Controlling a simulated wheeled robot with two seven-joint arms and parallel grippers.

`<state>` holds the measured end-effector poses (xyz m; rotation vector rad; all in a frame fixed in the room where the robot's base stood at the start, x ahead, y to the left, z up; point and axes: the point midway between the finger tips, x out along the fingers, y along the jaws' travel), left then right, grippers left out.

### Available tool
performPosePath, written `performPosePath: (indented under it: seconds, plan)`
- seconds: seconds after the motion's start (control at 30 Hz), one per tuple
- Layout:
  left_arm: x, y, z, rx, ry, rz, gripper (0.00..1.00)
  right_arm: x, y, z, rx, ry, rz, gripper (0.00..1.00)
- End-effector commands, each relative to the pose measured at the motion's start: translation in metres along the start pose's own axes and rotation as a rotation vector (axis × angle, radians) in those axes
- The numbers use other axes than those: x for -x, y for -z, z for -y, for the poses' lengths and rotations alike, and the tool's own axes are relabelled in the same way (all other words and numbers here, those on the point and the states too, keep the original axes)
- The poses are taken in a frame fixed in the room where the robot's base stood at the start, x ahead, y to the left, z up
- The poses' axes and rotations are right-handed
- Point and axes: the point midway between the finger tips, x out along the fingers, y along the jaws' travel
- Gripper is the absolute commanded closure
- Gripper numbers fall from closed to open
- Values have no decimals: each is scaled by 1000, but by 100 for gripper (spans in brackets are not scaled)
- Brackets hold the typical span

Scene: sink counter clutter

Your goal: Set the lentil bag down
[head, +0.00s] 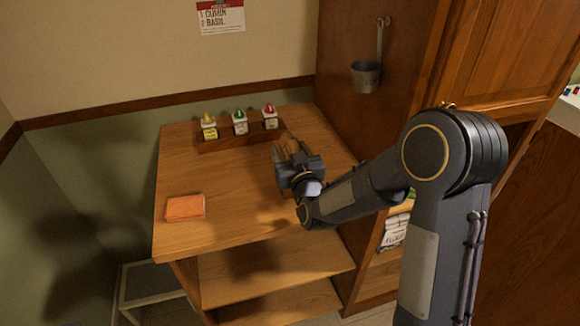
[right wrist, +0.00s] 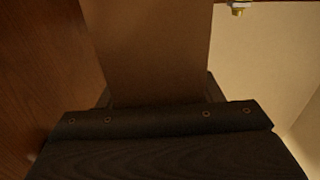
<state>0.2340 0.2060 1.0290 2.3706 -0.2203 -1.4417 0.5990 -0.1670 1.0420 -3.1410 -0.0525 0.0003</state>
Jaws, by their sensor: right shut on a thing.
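My right gripper (head: 292,166) is over the right part of the wooden counter (head: 230,225), in front of the spice rack. It is shut on a plain brown thing, which I take to be the lentil bag (right wrist: 150,50). In the right wrist view the bag rises between the fingers as a broad brown face with no readable label. In the head view the gripper hides most of it. I cannot tell whether its bottom touches the counter. My left gripper is not in view.
A wooden rack (head: 241,135) with three small bottles stands at the back. An orange flat packet or cloth (head: 185,207) lies at the front left. A tall wooden cabinet (head: 375,120) with a hanging metal cup (head: 366,76) bounds the right. The counter's middle is clear.

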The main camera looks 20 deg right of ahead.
Motion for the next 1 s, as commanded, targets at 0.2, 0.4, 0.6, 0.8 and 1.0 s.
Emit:
performPosePath:
  seconds: [0.2,0.4,0.6,0.8,1.0]
  plan:
    - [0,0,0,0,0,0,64,0,2,0,-1,0,-4,86]
    - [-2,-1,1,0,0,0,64,0,9,0,-2,0,-7,86]
    - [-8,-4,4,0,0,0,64,2,38,2,-3,1,-12,86]
    - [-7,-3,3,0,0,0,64,34,80,17,-5,4,-13,86]
    - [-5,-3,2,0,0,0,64,72,107,35,-3,5,-7,86]
